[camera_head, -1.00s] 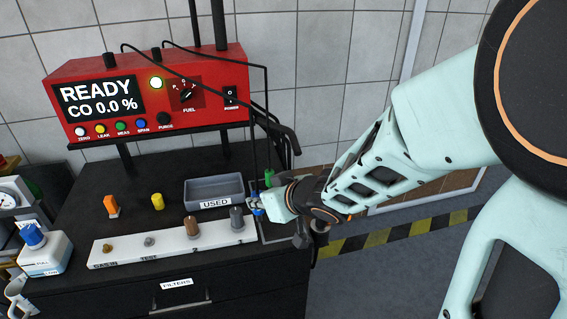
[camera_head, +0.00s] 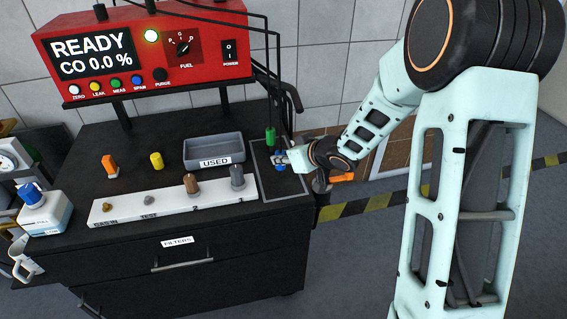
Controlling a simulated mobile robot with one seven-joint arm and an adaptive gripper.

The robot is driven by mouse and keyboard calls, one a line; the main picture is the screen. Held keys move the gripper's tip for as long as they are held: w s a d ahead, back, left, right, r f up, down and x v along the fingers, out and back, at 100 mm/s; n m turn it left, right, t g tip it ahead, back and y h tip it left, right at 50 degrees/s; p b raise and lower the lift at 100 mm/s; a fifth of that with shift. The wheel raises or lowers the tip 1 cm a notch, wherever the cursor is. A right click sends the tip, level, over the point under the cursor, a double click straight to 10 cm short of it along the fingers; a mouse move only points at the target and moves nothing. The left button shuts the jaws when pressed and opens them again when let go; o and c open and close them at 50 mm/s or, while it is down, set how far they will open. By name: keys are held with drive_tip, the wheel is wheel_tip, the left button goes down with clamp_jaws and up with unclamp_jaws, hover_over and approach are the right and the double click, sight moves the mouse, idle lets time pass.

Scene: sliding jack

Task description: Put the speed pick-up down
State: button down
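My gripper (camera_head: 280,158) is over the dark framed mat (camera_head: 298,188) at the right end of the black bench top. A small blue piece (camera_head: 281,167), which looks like the speed pick-up, is at its fingertips. It has travelled with my gripper, so the gripper appears shut on it. The fingers are tiny here, and I cannot tell whether the piece touches the mat. A green probe (camera_head: 270,137) stands or hangs just behind my gripper, beside black cables.
The grey USED tray (camera_head: 214,151) is left of the mat. A white filter rack (camera_head: 170,206) lies in front. An orange piece (camera_head: 109,167) and a yellow piece (camera_head: 157,160) stand farther left. The red analyser (camera_head: 145,50) is behind. The mat's front part is clear.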

drive_tip(key=shift+f, duration=0.7)
drive_tip(key=shift+f, duration=0.15)
drive_tip(key=c, duration=1.7)
unclamp_jaws()
